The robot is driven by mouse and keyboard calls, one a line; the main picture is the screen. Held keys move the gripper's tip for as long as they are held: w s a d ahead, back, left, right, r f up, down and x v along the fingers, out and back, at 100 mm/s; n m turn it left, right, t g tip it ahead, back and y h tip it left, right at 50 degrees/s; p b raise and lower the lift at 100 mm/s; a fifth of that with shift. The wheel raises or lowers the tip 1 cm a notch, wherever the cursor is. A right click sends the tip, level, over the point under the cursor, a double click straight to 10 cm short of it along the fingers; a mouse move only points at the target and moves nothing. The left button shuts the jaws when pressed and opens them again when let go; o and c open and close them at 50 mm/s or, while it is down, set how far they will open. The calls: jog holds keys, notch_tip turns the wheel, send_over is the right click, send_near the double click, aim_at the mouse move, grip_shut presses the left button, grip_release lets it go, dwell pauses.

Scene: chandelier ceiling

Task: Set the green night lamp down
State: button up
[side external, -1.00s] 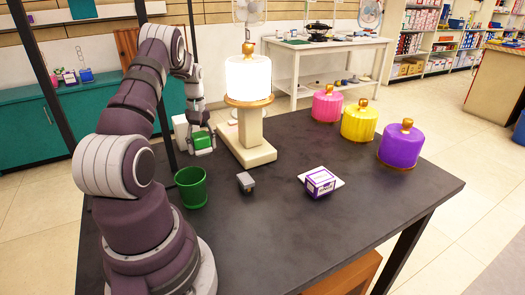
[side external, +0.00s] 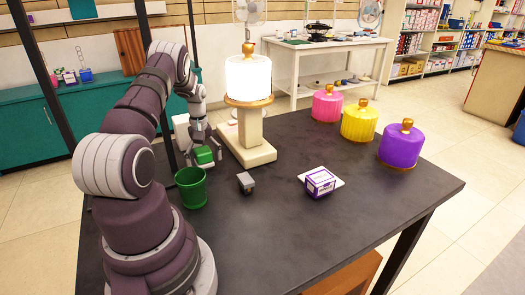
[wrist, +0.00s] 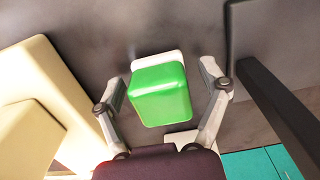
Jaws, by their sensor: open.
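The green night lamp (side external: 204,155) is a small rounded green block on a white base. It sits at the far left part of the dark table (side external: 270,225), left of the big lit lamp's cream foot. My gripper (side external: 202,152) is directly above and around it. In the wrist view the green night lamp (wrist: 160,92) lies between the two spread fingers of my gripper (wrist: 165,92), with a gap on both sides. The fingers are open. The lamp's white base shows at its upper edge and appears to rest on the table.
A lit white lamp (side external: 248,78) stands on a cream pedestal (side external: 250,150) just right of my gripper. A green bin (side external: 191,187), a small grey object (side external: 246,182) and a purple-white box (side external: 320,181) stand nearer. Pink (side external: 327,104), yellow (side external: 360,121) and purple (side external: 401,146) lamps line the right.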

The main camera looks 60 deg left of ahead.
aim_at(203, 151)
notch_tip(203, 151, up, 12)
jog(key=shift+f, duration=0.2)
jog(key=w+d+r+m+t, duration=0.25)
jog(key=d+r+m, duration=0.25)
jog(key=d, duration=0.4)
jog(key=w+d+r+m+t, duration=0.1)
jog(key=w+d+r+m, duration=0.35)
jog(key=d, duration=0.45)
jog(key=s+d+m+t, duration=0.2)
jog(key=s+d+m, duration=0.4)
jog(key=d, duration=0.5)
jog(key=shift+s+d+f+m, duration=0.25)
jog(key=shift+f+m, duration=0.15)
jog(key=shift+m, duration=0.85)
